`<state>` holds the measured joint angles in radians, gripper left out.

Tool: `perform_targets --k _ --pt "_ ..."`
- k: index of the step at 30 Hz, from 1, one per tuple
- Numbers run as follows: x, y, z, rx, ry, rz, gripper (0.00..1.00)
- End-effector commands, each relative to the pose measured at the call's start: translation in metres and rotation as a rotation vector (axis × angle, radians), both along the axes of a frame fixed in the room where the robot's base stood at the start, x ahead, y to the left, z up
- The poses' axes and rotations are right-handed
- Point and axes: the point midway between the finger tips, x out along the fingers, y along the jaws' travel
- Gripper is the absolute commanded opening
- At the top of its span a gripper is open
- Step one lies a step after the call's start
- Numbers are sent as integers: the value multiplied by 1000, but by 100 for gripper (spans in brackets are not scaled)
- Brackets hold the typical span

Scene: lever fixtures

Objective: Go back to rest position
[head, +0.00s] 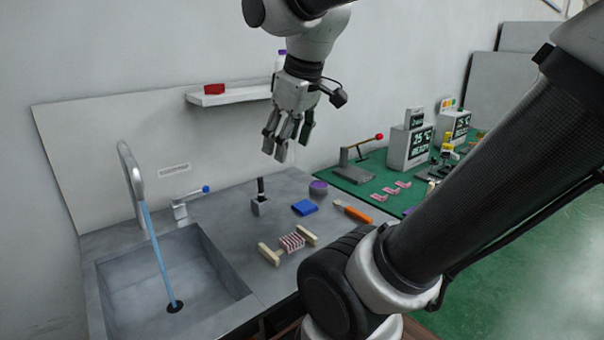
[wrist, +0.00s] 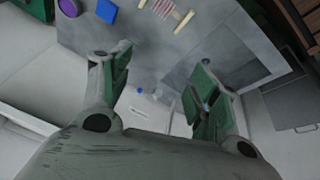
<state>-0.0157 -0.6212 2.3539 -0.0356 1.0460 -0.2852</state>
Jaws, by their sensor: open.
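My gripper (head: 288,148) is open and empty in the head view. It hangs in the air above the back of the grey counter (head: 240,225), fingers pointing down, apart from everything. In the wrist view my gripper's two spread fingers (wrist: 160,85) have nothing between them. A lever with a blue knob (head: 190,205) stands beside the sink. A small block with an upright black handle (head: 260,197) stands on the counter below my gripper. A lever with a red knob (head: 355,162) stands on the green mat (head: 340,183) to the right.
A blue stream runs from the faucet (head: 130,170) into the sink (head: 110,285). A blue block (head: 304,208), a purple-topped round container (head: 318,189), an orange-handled tool (head: 352,211) and a striped piece (head: 291,242) lie on the counter. A wall shelf (head: 235,97) is left of my gripper.

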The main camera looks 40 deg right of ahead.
Motion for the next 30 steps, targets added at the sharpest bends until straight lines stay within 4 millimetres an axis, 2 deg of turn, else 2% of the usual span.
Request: perform_targets --k 1,3,6,30 --pt "-19 1 -19 43 -9 -89 61" --pt "-35 2 -39 94 -14 -193 61" --pt "-47 3 -55 133 -17 -273 61" --pt "-49 4 -57 141 -15 -291 61"
